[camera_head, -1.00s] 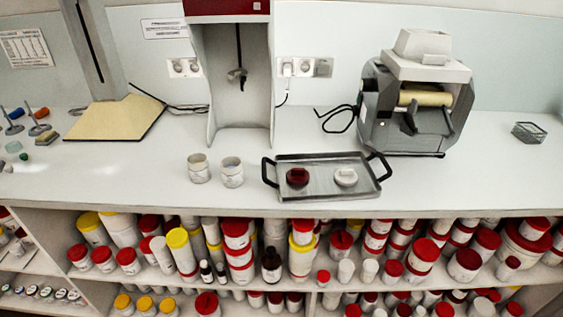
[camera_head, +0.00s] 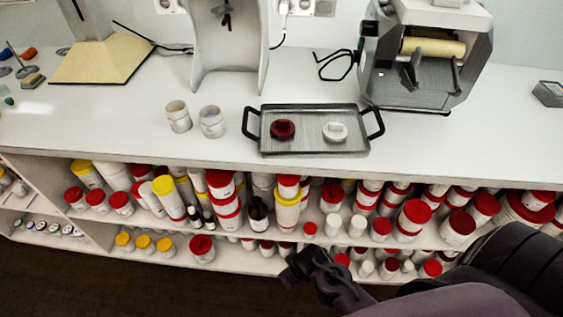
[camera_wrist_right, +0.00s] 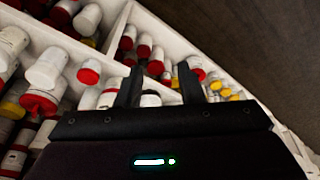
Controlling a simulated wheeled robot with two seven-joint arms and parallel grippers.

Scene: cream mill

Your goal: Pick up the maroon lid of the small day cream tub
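The maroon lid (camera_head: 282,129) lies on the left half of a grey tray (camera_head: 300,150) on the counter. A white lid (camera_head: 335,132) lies on the tray's right half. Two open white tubs (camera_head: 178,117) (camera_head: 212,122) stand on the counter left of the tray. My right gripper (camera_head: 298,265) is low in front of the shelves, below the counter edge and well short of the tray. In the right wrist view its two dark fingers (camera_wrist_right: 158,88) stand apart with nothing between them. My left gripper is not in view.
Shelves under the counter hold many jars with red and yellow lids (camera_head: 287,205). A roller mill (camera_head: 425,60) stands right of the tray, and a grey stand (camera_head: 228,50) behind it. The counter in front of the tray is clear.

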